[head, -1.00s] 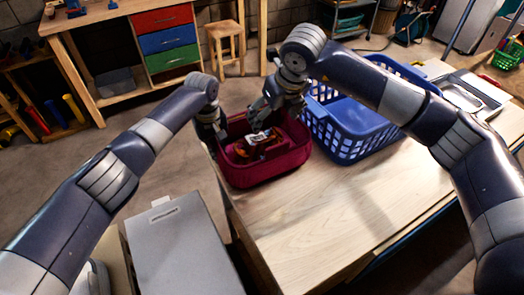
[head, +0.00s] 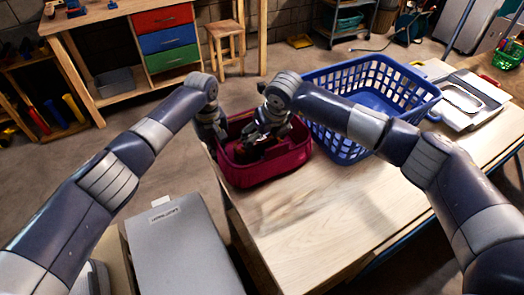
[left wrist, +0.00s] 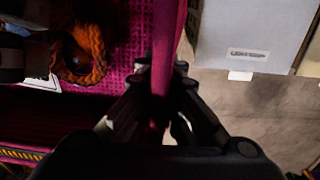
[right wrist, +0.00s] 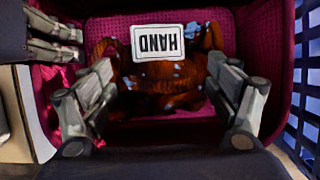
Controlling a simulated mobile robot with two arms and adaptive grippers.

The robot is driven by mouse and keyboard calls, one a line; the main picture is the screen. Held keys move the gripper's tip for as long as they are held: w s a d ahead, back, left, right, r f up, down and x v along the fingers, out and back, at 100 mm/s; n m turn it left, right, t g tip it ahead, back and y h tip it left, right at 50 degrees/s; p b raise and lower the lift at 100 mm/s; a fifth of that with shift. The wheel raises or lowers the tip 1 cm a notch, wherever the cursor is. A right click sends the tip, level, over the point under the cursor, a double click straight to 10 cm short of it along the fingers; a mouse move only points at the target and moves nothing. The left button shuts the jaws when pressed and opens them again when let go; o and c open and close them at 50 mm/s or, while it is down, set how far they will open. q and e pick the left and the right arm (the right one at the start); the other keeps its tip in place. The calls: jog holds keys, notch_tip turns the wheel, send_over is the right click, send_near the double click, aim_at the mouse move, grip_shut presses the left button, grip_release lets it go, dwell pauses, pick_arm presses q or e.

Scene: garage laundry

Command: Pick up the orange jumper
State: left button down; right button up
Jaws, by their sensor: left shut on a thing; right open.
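The orange jumper (right wrist: 180,84), bunched up with pale blue spots and a white tag reading "HAND" (right wrist: 158,42), lies inside the magenta basket (head: 262,174). Part of the jumper shows as orange knit in the left wrist view (left wrist: 84,48). My left gripper (head: 212,132) is shut on the basket's side wall, which runs between its fingers in the left wrist view (left wrist: 160,84). My right gripper (head: 268,130) is inside the basket, pointing down, open with a finger on each side of the jumper in the right wrist view (right wrist: 165,76). In the head view it hides most of the jumper.
A blue laundry basket (head: 345,150) stands on the wooden table (head: 345,205) right beside the magenta basket. A grey box (head: 180,245) is in front left. The table's front is clear. A bench with coloured drawers (head: 165,42) and a stool (head: 226,45) stand behind.

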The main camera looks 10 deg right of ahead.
jog(key=c, duration=1.9)
jog(key=shift+r, duration=0.1)
notch_tip(320, 180, up, 18)
jog(key=shift+f, duration=0.1)
jog(key=shift+r, duration=1)
pick_arm(q)
jog(key=c, duration=1.7)
grip_release()
